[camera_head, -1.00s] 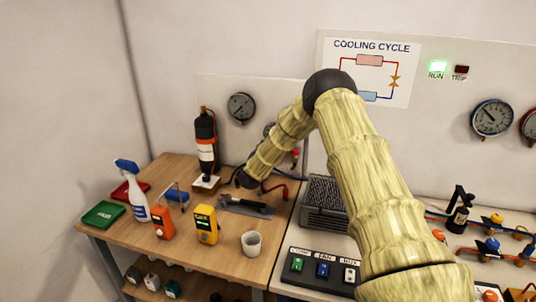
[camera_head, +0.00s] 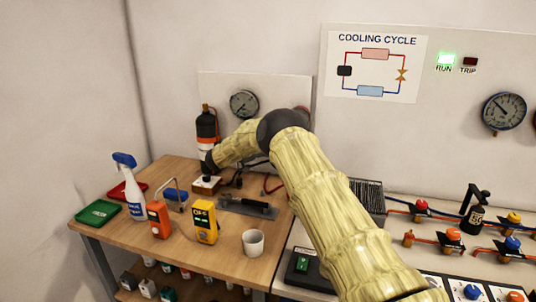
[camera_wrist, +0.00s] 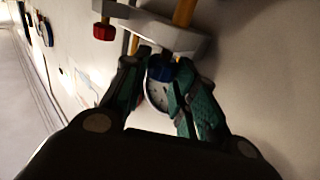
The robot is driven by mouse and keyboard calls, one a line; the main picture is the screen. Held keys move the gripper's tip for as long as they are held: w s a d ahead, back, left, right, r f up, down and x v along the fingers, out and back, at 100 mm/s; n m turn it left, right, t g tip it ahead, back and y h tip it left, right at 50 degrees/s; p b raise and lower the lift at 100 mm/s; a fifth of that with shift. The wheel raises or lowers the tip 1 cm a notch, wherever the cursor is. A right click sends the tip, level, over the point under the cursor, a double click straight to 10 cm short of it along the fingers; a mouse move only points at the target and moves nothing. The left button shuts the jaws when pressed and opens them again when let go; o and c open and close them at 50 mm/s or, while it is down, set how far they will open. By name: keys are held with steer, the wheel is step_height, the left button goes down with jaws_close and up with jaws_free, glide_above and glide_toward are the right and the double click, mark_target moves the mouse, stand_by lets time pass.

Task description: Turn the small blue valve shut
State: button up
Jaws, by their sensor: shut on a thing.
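In the wrist view, a small blue valve knob (camera_wrist: 160,70) sits between the fingertips of my gripper (camera_wrist: 163,63). Both green fingers touch it, and the gripper is shut on it. The knob is close to a grey fitting (camera_wrist: 168,35) with orange-yellow pipes. How far the knob is turned cannot be told. In the head view, my arm reaches over the left workbench, and its dark end is near the black cylinder with the orange band (camera_head: 207,124). The knob and fingertips cannot be made out there.
A red knob (camera_wrist: 103,32) is beside the grey fitting in the wrist view. In the head view, a spray bottle (camera_head: 131,190), a yellow meter (camera_head: 205,222) and a white cup (camera_head: 253,243) stand on the workbench. Other coloured valves, including a blue one (camera_head: 512,243), are at right.

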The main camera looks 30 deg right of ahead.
steer(key=shift+w+m+g+b, duration=0.25)
steer(key=shift+m+g+b, duration=0.75)
steer(key=shift+g+b, duration=0.45)
steer(key=shift+g, duration=0.25)
steer(key=shift+w+r+m+g+y+b, duration=0.1)
steer(key=shift+r+m+g+y+b, duration=0.15)
steer(key=shift+m+g+b, duration=0.5)
steer(key=o, duration=1)
steer(key=shift+c, duration=0.2)
steer(key=shift+o, duration=0.4)
steer(key=shift+f, duration=0.1)
steer(key=shift+f, duration=0.1)
steer(key=v, duration=0.7)
steer(key=shift+a, duration=0.2)
steer(key=shift+w, duration=0.1)
